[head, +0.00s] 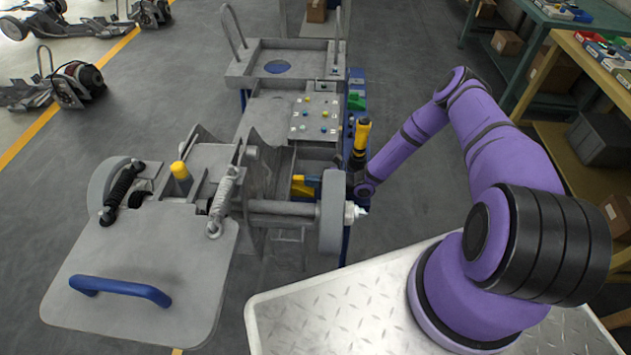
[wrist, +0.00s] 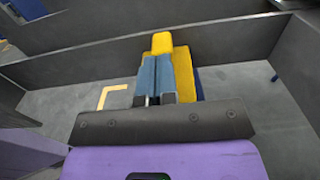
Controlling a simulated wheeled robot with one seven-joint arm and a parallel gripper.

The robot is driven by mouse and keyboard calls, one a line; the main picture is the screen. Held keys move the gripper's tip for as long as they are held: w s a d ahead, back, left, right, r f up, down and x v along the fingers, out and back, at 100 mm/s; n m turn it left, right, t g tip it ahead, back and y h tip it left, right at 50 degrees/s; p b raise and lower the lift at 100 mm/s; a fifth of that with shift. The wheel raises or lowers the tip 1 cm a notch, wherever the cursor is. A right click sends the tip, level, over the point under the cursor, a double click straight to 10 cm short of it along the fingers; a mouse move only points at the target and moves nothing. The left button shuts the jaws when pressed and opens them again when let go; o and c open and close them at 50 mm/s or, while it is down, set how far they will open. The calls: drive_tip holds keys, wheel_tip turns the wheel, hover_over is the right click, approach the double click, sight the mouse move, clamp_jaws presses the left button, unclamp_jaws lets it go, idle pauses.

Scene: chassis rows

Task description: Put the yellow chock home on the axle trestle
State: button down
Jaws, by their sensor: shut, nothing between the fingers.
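The yellow chock (head: 303,187) sits low in the grey axle trestle (head: 270,120), behind the axle (head: 283,207) and left of the grey wheel disc. In the wrist view the chock (wrist: 184,68) lies between grey walls, just beyond and beside my fingers. My gripper (head: 310,180) reaches in from the right; its blue fingers (wrist: 164,68) are shut and empty, close over the chock. I cannot tell whether they touch it. The chock's underside and seat are hidden.
A grey plate with a blue handle (head: 120,290) and a yellow-capped post (head: 180,172) stand at left. A yellow-and-black upright handle (head: 361,138) is near my wrist. Grey walls (wrist: 290,70) closely surround my fingers. Floor right of the trestle is open.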

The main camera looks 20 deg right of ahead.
drive_tip(key=v, duration=1.4)
drive_tip(key=shift+d, duration=0.1)
